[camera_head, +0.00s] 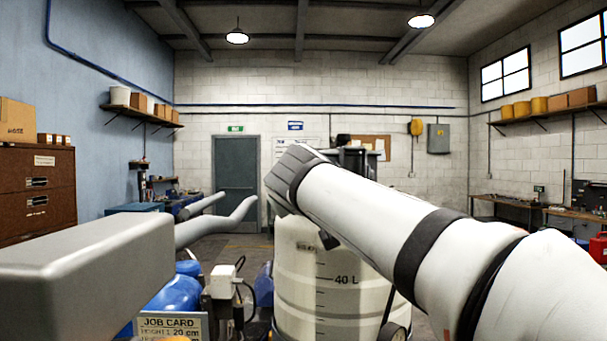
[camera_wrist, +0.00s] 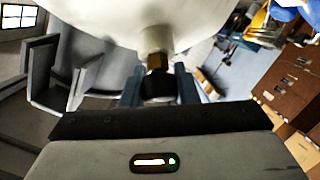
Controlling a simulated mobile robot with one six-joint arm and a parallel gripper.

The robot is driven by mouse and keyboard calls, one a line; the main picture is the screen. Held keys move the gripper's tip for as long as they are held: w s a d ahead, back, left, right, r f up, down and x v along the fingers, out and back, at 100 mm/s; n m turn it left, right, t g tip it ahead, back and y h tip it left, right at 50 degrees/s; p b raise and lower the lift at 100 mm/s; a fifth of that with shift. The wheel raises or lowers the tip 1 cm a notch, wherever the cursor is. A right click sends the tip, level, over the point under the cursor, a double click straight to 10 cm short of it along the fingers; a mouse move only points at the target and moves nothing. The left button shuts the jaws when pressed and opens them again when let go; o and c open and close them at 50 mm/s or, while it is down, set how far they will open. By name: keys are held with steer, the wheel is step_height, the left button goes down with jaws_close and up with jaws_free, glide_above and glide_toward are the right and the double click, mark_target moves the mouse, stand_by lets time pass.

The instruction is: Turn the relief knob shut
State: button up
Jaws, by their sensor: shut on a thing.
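The relief knob (camera_wrist: 157,86) is a small black knob on a brass stem (camera_wrist: 157,62) below a pale fitting, in the middle of the wrist view. My gripper (camera_wrist: 158,84) has one blue-grey finger on each side of the knob and is shut on it. The fitting joins the pale tank (camera_wrist: 135,12) at the top of the wrist view. The tank, marked 40 L, also shows in the head view (camera_head: 310,290), partly behind my arm. The knob and my gripper's fingers cannot be made out in the head view. The knob's turn angle cannot be read.
In the head view a job card (camera_head: 170,326) stands low at the left near a blue rounded object (camera_head: 178,291). A grey handlebar (camera_head: 215,228) reaches in beside the tank. The door (camera_head: 236,178) is far behind.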

steer(key=n+y+p, duration=0.1)
steer(key=p, duration=0.1)
steer(key=r+n+g+y+p, duration=0.1)
steer(key=p, duration=0.2)
steer(key=shift+n+p, duration=0.3)
steer(key=shift+n, duration=0.1)
steer(key=n+p, duration=0.1)
steer(key=p, duration=0.2)
steer(key=n+g+y+p, duration=0.1)
steer(key=p, duration=0.2)
steer(key=shift+a+f+n+g, duration=0.1)
steer(key=shift+f+n+g, duration=0.2)
steer(key=shift+n, duration=0.1)
steer(key=n+p, duration=0.1)
steer(key=n+g+y+p, duration=0.1)
steer(key=shift+s+a+f+p, duration=0.1)
steer(key=shift+f+p, duration=0.2)
steer(key=shift+s+a+f+n+g+y, duration=0.1)
steer(key=shift+f+n+g+y, duration=0.1)
steer(key=shift+n+g, duration=0.45)
steer(key=shift+f+n+g+y, duration=0.2)
steer(key=shift+n+g, duration=0.25)
steer(key=shift+n, duration=0.4)
steer(key=o, duration=1)
steer(key=shift+r, duration=0.1)
steer(key=shift+s, duration=0.1)
steer(key=b+v, duration=0.2)
steer(key=v, duration=0.5)
steer(key=shift+s+r, duration=0.25)
steer(key=shift+r, duration=0.05)
